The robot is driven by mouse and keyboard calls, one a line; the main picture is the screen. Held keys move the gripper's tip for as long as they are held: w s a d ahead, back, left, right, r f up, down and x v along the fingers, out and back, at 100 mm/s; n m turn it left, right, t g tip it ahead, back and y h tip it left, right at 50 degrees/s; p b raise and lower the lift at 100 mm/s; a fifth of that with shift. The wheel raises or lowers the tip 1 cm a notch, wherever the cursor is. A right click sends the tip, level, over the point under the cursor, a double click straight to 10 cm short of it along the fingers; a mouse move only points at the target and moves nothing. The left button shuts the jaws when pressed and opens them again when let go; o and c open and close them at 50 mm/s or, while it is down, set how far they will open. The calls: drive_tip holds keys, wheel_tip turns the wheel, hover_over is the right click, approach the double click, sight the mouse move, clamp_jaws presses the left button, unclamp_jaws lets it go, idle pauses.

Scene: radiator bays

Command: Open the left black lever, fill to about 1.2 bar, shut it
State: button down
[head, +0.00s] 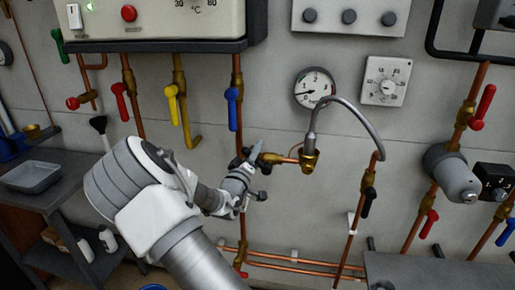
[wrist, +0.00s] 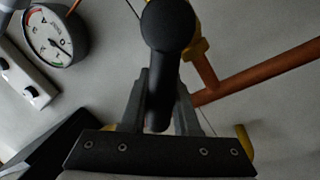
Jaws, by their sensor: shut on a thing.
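The left black lever (wrist: 168,28) sticks up between my fingers in the wrist view, its rounded end toward the camera. My gripper (wrist: 161,108) is shut on it. In the head view my gripper (head: 254,156) is at the brass valve left of the filling hose; it hides much of the lever, so I cannot tell the lever's angle there. The round pressure gauge (head: 315,88) hangs above right, its needle pointing left and slightly down, low on the scale; the exact value is too small to read. It also shows turned in the wrist view (wrist: 57,38).
A grey braided hose (head: 350,108) arches from a brass fitting to the right pipe. A second black lever (head: 369,202) hangs on that pipe. A blue lever (head: 232,108) and a yellow lever (head: 172,105) hang above left. A white dial box (head: 386,81) is beside the gauge.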

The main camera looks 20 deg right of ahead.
drive_tip(key=shift+w+a+f+n, duration=0.1)
drive_tip(key=shift+a+f+n, duration=0.1)
drive_tip(key=shift+n, duration=0.3)
drive_tip(key=c, duration=0.7)
unclamp_jaws()
drive_tip(key=shift+o, duration=0.2)
drive_tip(key=v, duration=1.7)
drive_tip(key=shift+s, duration=0.2)
drive_tip(key=shift+a, duration=0.1)
